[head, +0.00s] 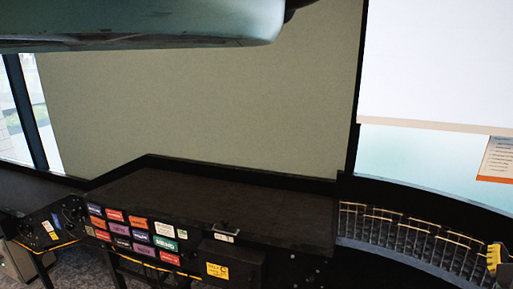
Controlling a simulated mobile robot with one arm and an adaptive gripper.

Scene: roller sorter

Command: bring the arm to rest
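A smooth pale grey-green arm-like part, which looks like mine, spans the top left of the head view, high in front of the wall. My gripper is not in view, so its fingers and anything in them cannot be seen.
A dark flat-topped sorter bench (220,203) runs below the wall (200,110); its top is clear. Several coloured labels (139,236) cover its front. A curved roller section (410,240) lies at right, with a yellow part (493,257) at its end. A window (35,110) is at left.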

